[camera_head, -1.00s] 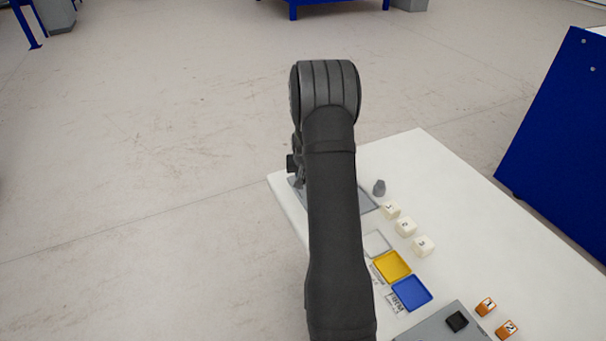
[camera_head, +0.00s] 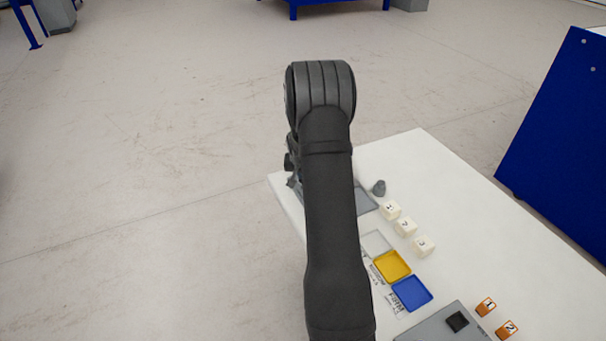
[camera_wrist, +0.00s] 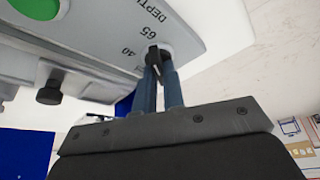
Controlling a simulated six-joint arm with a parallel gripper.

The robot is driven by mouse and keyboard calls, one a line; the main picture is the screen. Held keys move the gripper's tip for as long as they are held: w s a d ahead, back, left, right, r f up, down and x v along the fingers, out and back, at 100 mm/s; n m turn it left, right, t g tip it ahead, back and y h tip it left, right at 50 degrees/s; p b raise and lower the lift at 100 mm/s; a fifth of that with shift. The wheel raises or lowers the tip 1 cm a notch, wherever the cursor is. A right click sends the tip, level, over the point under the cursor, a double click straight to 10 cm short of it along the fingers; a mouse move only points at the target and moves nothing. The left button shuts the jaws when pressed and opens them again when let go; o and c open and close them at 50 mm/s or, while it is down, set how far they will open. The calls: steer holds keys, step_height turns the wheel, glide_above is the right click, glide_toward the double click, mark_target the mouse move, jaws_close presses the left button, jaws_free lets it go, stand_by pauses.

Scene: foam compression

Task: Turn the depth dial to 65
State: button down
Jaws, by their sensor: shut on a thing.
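In the wrist view the depth dial (camera_wrist: 153,56) is a small black knob on a pale grey panel (camera_wrist: 110,22). The panel carries the printed word DEPTH and the numbers 65 and 40 beside the dial. My gripper (camera_wrist: 158,70) is shut on the dial, with its two blue-grey fingers on either side of it. The dial's pointer is too small and partly hidden, so I cannot tell its exact reading. In the head view my arm hides the gripper and the dial.
A green button (camera_wrist: 37,8) and a dark knob (camera_wrist: 48,95) show in the wrist view. On the white table (camera_head: 480,220) stand several white numbered blocks (camera_head: 405,226), a yellow tray (camera_head: 392,266), a blue tray (camera_head: 411,293) and orange blocks (camera_head: 485,307). The table's right side is clear.

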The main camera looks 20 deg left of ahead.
steer(key=c, duration=1.5)
jaws_free()
steer(key=shift+r, duration=0.1)
steer(key=v, duration=1.7)
steer(key=x, duration=1.7)
